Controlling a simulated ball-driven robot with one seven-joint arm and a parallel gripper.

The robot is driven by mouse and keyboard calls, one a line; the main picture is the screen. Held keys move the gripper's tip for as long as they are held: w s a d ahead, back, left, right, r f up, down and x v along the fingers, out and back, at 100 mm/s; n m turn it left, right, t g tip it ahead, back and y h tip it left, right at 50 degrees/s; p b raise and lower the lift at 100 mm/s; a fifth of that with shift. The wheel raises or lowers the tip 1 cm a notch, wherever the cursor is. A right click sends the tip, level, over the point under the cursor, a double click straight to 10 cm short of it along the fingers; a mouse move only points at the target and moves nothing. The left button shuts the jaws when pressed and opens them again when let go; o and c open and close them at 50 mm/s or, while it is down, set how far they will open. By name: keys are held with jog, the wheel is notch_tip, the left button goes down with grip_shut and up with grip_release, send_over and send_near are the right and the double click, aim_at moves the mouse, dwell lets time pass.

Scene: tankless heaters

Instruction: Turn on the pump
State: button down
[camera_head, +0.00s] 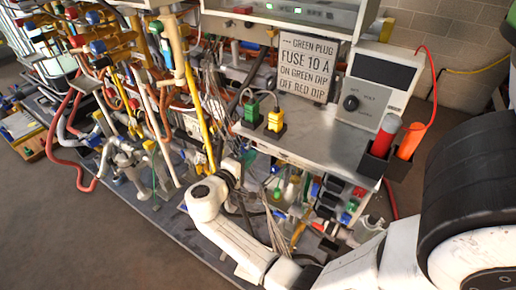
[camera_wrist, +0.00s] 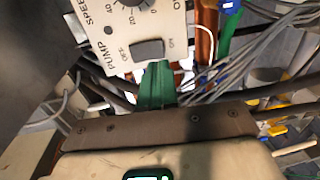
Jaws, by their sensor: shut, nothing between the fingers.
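The pump control is a white panel (camera_wrist: 128,25) at the top of the wrist view, marked PUMP and SPEED. Its grey rocker switch (camera_wrist: 148,49) sits between the OFF mark on the left and the ON mark on the right. A round dial (camera_wrist: 135,3) shows partly above it. My gripper (camera_wrist: 158,66) has green fingers, closed together and empty. In the picture their tips are just below the switch; I cannot tell whether they touch it. In the head view my arm reaches into the pipework, and the fingers and pump switch cannot be made out.
Wires and pipes crowd around the panel. In the head view a bench (camera_head: 325,140) holds a green plug (camera_head: 251,110), a yellow plug (camera_head: 275,121), a fuse sign (camera_head: 305,67) and a knob box (camera_head: 375,88). Open floor (camera_head: 70,225) lies at the lower left.

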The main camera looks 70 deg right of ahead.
jog(key=x, duration=0.5)
jog(key=shift+d+p, duration=0.2)
jog(key=shift+p, duration=0.1)
jog(key=shift+d+f+b, duration=0.15)
jog(key=shift+d+b, duration=0.05)
jog(key=shift+b, duration=0.1)
